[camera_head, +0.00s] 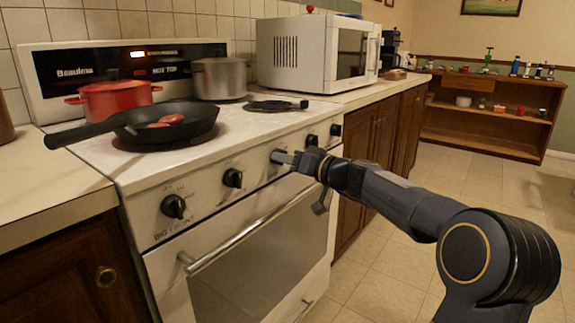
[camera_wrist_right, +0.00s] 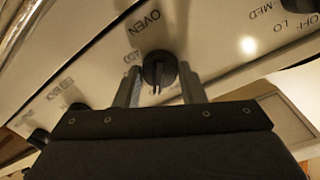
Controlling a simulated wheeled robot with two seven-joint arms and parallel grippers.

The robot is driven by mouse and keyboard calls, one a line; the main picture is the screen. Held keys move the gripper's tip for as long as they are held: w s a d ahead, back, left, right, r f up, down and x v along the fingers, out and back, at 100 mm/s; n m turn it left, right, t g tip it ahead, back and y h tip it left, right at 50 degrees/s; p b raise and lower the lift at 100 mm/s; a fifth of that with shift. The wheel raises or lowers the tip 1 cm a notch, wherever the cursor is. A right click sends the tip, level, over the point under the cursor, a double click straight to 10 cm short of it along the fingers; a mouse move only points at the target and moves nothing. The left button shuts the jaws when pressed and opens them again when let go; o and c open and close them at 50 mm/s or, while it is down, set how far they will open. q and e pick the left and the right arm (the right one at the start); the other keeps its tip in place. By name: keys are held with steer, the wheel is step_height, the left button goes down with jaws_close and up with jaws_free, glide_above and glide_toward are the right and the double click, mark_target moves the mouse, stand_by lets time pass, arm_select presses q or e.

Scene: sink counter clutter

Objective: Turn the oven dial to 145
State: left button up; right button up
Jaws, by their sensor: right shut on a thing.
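The oven dial (camera_wrist_right: 158,67) is a black round knob with a raised ridge, on the slanted white stove panel under the printed word OVEN in the right wrist view. My right gripper (camera_wrist_right: 157,82) has one finger on each side of the dial and is shut on it. In the head view my right gripper (camera_head: 281,157) reaches the stove's front panel from the right and covers most of the dial. The 145 mark cannot be read in either view. My left gripper is not in view.
Other black knobs (camera_head: 173,206) line the stove panel on both sides. The oven door handle (camera_head: 250,236) runs just below. A black pan (camera_head: 170,125), a red pot (camera_head: 115,100) and a grey pot (camera_head: 219,78) stand on the stove. A white microwave (camera_head: 297,60) is behind.

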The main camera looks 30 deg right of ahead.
steer(key=shift+w+d+r+m+g+y+p, duration=0.15)
steer(key=shift+m+y+p, duration=0.35)
steer(key=shift+m+p, duration=2.85)
steer(key=shift+s+d+f+m+g+y+p, duration=0.1)
steer(key=shift+m+g+y+p, duration=0.3)
steer(key=shift+m, duration=5.95)
steer(key=o, duration=1)
steer(key=shift+t, duration=0.25)
